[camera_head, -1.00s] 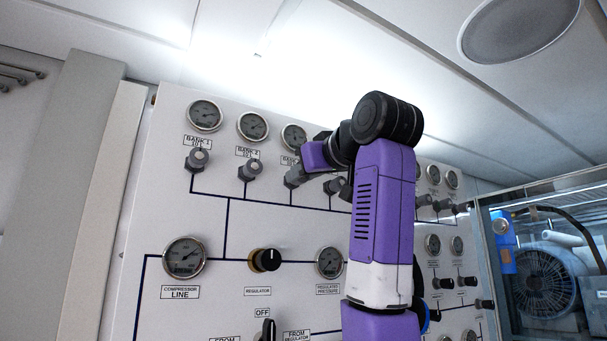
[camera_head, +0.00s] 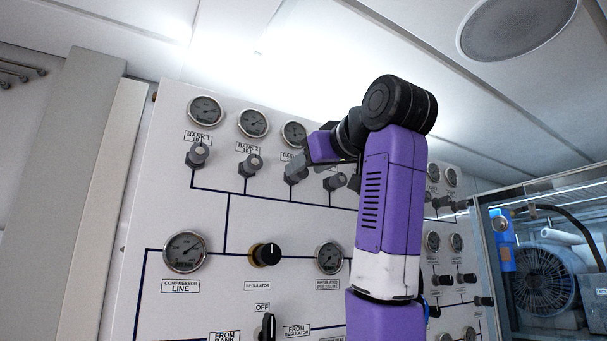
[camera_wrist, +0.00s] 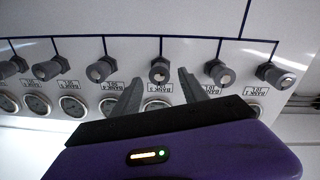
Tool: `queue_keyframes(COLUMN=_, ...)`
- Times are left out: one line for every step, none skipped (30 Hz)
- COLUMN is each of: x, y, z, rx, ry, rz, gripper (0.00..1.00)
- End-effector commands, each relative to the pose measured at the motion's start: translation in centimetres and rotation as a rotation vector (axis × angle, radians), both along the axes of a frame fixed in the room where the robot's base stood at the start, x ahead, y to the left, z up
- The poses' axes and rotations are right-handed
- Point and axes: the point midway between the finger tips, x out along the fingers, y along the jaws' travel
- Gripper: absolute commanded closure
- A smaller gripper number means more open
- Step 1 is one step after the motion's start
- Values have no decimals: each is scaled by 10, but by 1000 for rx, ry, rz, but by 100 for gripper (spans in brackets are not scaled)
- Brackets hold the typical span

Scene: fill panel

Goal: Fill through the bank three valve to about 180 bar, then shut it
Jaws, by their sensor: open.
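The bank three valve (camera_wrist: 160,71) is a grey knob with a pale end, above its upside-down label in the wrist view. My gripper (camera_wrist: 161,80) is open, with one dark finger to each side of this knob. I cannot tell how deep the fingers reach or whether they touch it. In the head view my gripper (camera_head: 306,158) is at the bank three position and partly covers the valve and label. The bank three gauge (camera_head: 294,133) shows above it; its needle is too small to read.
The bank two valve (camera_head: 250,165) and bank four valve (camera_head: 335,182) stand close on either side. Bank one valve (camera_head: 197,155) is further left. Below are the compressor line gauge (camera_head: 185,252), regulator knob (camera_head: 265,255) and regulated pressure gauge (camera_head: 330,257). My arm hides part of the panel.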

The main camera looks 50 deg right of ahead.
Motion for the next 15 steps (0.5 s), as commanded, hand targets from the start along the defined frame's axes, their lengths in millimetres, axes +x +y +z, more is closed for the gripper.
queue_keyframes(x=-10, y=3, z=-3, rx=-2, ry=-5, rz=-1, gripper=49)
queue_keyframes(x=-15, y=5, z=-3, rx=-1, ry=-4, rz=0, gripper=49)
queue_keyframes(x=-21, y=7, z=-3, rx=-1, ry=-3, rz=0, gripper=49)
queue_keyframes(x=-26, y=8, z=-3, rx=-1, ry=-4, rz=-1, gripper=49)
queue_keyframes(x=-30, y=10, z=-4, rx=-1, ry=-3, rz=0, gripper=49)
queue_keyframes(x=-35, y=12, z=-3, rx=-1, ry=-3, rz=0, gripper=49)
queue_keyframes(x=-38, y=13, z=-3, rx=0, ry=-1, rz=-1, gripper=49)
queue_keyframes(x=-41, y=14, z=-3, rx=0, ry=-1, rz=0, gripper=49)
queue_keyframes(x=-44, y=15, z=-3, rx=0, ry=-1, rz=0, gripper=49)
queue_keyframes(x=-46, y=16, z=-3, rx=0, ry=-1, rz=0, gripper=49)
queue_keyframes(x=-48, y=16, z=-3, rx=0, ry=0, rz=0, gripper=49)
queue_keyframes(x=-49, y=17, z=-3, rx=1, ry=1, rz=0, gripper=49)
queue_keyframes(x=-50, y=17, z=-3, rx=1, ry=1, rz=0, gripper=49)
queue_keyframes(x=-51, y=17, z=-3, rx=1, ry=1, rz=0, gripper=49)
queue_keyframes(x=-51, y=17, z=-2, rx=1, ry=1, rz=1, gripper=49)
